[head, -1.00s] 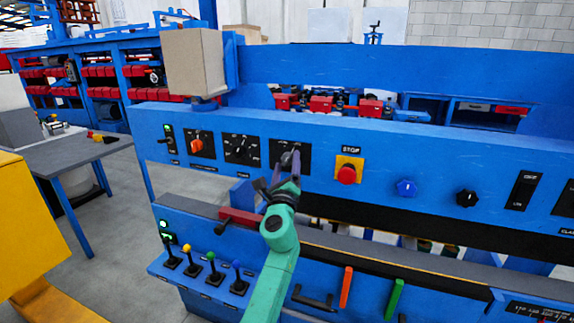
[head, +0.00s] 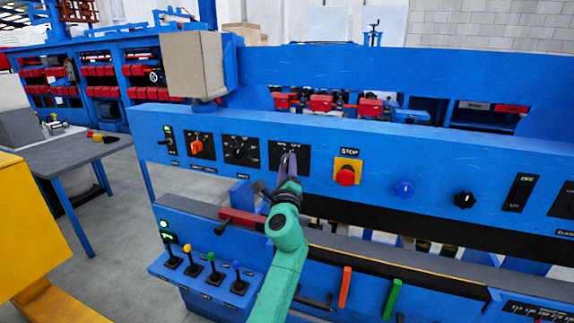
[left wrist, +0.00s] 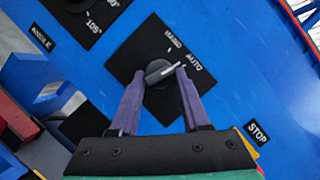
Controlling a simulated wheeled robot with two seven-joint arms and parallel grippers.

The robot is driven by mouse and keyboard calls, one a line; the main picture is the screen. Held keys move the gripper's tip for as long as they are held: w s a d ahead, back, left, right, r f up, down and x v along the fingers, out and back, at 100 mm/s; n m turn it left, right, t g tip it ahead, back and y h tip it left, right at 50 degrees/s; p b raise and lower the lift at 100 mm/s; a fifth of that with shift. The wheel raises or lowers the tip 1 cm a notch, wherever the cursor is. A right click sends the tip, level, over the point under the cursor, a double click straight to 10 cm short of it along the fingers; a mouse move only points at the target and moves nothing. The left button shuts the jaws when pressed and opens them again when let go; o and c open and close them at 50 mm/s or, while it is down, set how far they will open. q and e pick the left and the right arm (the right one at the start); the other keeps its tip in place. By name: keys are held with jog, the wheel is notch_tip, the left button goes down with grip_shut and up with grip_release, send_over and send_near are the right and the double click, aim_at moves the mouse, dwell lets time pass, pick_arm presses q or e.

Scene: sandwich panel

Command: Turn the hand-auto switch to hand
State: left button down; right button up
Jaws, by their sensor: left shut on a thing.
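The hand-auto switch is a dark knob on a black square plate (head: 303,150) on the blue panel. In the left wrist view the knob (left wrist: 157,73) carries a light pointer bar that slants up to the right, toward the AUTO mark (left wrist: 194,61); the HAND mark (left wrist: 174,40) is above it. My left gripper (left wrist: 161,72) is shut on the knob, a purple finger on each side. In the head view my left gripper (head: 288,160) covers much of the knob. My right gripper is not in view.
A red STOP button (head: 345,176) on a yellow plate sits just right of the switch. Several levers (head: 211,272) stand below. A cardboard-coloured box (head: 195,64) stands above the panel.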

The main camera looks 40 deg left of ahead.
pick_arm(q)
jog(key=shift+d+r+n+g+h+p, duration=0.1)
jog(key=shift+n+g+p, duration=0.6)
jog(key=shift+n, duration=0.65)
jog(key=shift+a+r+n+g+h+p, duration=0.15)
jog(key=shift+n+g+p, duration=0.2)
jog(key=shift+n+p, duration=0.8)
jog(key=shift+d+r+n+g+h+p, duration=0.15)
jog(key=shift+n+g+p, duration=0.4)
jog(key=shift+n, duration=1.05)
jog(key=shift+f, duration=0.1)
jog(key=shift+c, duration=2)
grip_release()
